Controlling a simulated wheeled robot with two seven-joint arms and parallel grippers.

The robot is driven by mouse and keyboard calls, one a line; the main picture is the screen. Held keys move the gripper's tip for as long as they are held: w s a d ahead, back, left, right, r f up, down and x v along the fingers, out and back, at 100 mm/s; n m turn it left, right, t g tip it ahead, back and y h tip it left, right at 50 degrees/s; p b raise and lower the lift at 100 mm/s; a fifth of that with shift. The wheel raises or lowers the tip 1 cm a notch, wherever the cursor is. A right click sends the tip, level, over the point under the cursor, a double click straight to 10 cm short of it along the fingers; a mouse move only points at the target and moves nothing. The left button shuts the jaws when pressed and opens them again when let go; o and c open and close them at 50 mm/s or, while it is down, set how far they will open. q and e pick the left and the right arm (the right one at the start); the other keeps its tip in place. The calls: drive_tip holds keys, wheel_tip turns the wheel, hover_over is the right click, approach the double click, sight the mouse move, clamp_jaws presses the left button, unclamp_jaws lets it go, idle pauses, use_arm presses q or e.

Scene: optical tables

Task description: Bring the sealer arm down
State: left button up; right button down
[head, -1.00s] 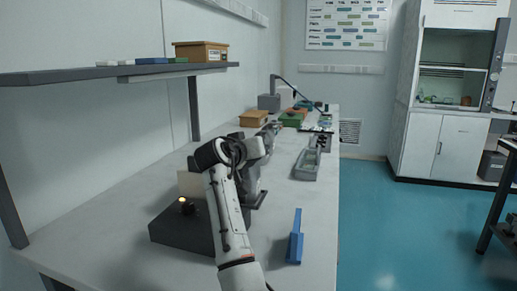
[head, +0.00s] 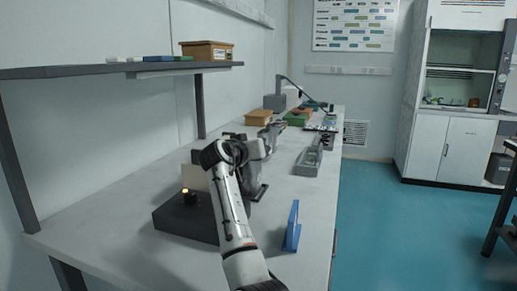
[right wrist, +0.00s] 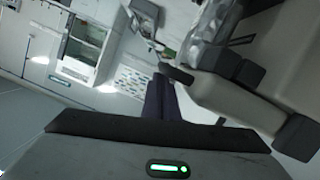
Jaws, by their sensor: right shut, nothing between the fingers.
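I cannot make out the sealer arm for certain in the head view. In the right wrist view, a large pale grey body with dark end blocks (right wrist: 235,103) fills the right side, close to my right gripper (right wrist: 160,98). The gripper's dark fingers are shut with nothing between them. My left gripper is out of view.
A blue stand (head: 292,228) is near the bench's front edge. A grey tray (head: 306,168), an orange-brown bin (head: 258,117) and a green bin (head: 297,118) are farther back. A shelf (head: 100,70) overhangs the left side.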

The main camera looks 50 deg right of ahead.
drive_tip(key=s+a+r+p, duration=0.2)
drive_tip(key=a+r, duration=0.4)
drive_tip(key=a, duration=0.3)
drive_tip(key=shift+s+a+r, duration=0.15)
drive_tip(key=shift+s+a, duration=0.05)
drive_tip(key=shift+s, duration=0.3)
